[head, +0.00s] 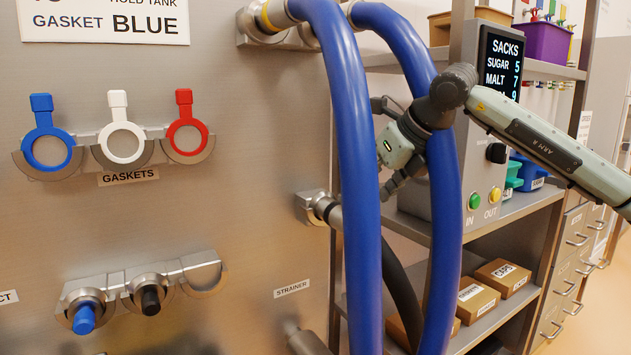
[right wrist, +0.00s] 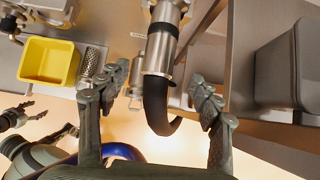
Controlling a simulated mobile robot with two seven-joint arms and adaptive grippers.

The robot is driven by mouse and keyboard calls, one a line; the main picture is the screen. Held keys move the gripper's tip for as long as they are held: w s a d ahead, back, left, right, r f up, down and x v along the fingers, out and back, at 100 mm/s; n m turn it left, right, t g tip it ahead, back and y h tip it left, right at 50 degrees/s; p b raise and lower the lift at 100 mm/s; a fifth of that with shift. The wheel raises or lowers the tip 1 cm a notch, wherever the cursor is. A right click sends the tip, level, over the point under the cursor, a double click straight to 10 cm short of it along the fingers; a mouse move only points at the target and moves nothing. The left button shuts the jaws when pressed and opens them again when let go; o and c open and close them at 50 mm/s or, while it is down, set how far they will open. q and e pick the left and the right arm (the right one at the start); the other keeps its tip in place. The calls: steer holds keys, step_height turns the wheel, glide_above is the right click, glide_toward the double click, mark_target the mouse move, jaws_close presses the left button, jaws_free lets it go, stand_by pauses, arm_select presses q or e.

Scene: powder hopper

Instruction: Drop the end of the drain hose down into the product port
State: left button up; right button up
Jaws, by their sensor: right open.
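The black drain hose (head: 401,285) hangs in a curve behind the blue hoses in the head view. Its upper end meets a steel fitting (head: 318,208) on the panel. In the right wrist view the steel end (right wrist: 160,48) runs into the black hose (right wrist: 158,105). My right gripper (right wrist: 162,95) is open, its fingers on either side of the hose, no contact visible. In the head view my right gripper (head: 396,160) is partly hidden by a blue hose. Dark jointed parts (right wrist: 20,115) at the wrist view's left may be my left gripper. I cannot identify the product port.
Two thick blue hoses (head: 355,170) hang in front of the panel. A gasket rack (head: 100,150) and a rack with blue and black plugs (head: 145,285) are at left. Shelves (head: 500,215) stand at right. The wrist view shows a yellow bin (right wrist: 48,60) and a grey bin (right wrist: 280,75).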

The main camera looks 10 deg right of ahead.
mark_target(351, 211)
steer(key=shift+w+a+f, duration=0.2)
steer(key=shift+w+f, duration=0.1)
steer(key=shift+f, duration=0.05)
steer(key=b+x, duration=0.2)
steer(key=x, duration=0.5)
steer(key=shift+w+f+b, duration=0.15)
steer(key=shift+f+b, duration=0.2)
steer(key=shift+w+a+f, duration=0.15)
steer(key=shift+w+f, duration=0.25)
arm_select(q)
step_height(351, 211, up, 7)
steer(key=shift+s, duration=0.45)
steer(key=shift+a, duration=0.1)
arm_select(e)
jaws_close()
steer(key=shift+w+r, duration=0.1)
steer(key=shift+r, duration=0.35)
